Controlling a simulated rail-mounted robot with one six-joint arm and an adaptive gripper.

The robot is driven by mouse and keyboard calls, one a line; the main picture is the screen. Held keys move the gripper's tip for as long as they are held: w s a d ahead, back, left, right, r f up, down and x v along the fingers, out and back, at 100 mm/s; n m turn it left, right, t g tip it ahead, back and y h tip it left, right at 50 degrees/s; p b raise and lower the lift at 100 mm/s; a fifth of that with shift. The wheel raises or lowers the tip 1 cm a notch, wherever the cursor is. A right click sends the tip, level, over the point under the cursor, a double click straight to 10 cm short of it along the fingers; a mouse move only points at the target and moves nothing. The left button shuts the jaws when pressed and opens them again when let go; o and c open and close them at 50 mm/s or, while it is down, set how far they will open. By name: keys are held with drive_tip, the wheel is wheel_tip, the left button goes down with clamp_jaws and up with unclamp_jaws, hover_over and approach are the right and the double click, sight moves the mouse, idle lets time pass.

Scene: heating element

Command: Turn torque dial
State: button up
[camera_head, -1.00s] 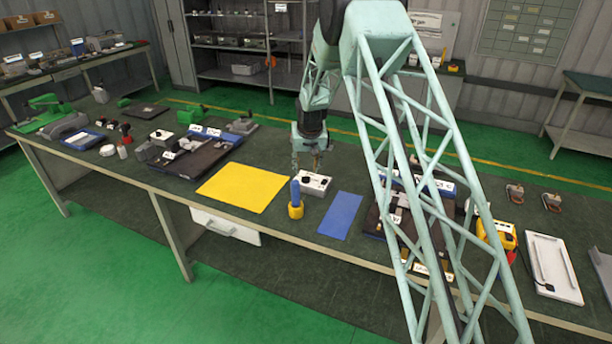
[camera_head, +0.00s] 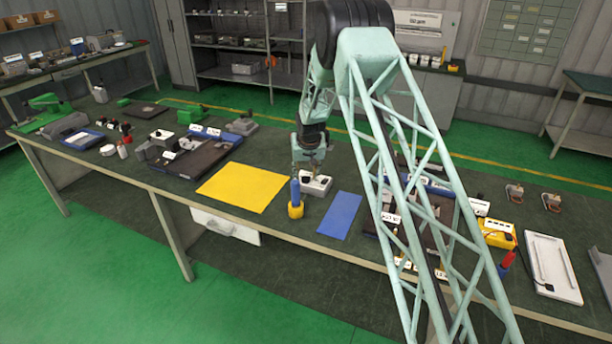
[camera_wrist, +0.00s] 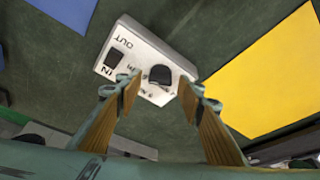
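A white box (camera_wrist: 122,57) with labels reading OUT and IN lies on the dark green bench top. A black dial (camera_wrist: 160,75) sits on its face, with a small dark switch (camera_wrist: 115,57) near the IN label. In the head view, the white box (camera_head: 318,185) stands between the yellow mat and the blue mat, partly hidden by my gripper (camera_head: 311,168). My gripper (camera_wrist: 159,101) is open in the wrist view, its fingers spread with the dial in the gap ahead of the tips. I see no contact with the dial.
A blue-handled tool in a yellow holder (camera_head: 295,202) stands close in front of the box. A yellow mat (camera_head: 243,187) and a blue mat (camera_head: 340,216) lie flat on either side. A dark tray with parts (camera_head: 190,165) is farther left.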

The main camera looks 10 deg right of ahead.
drive_tip(key=shift+c, duration=0.4)
drive_tip(key=c, duration=0.8)
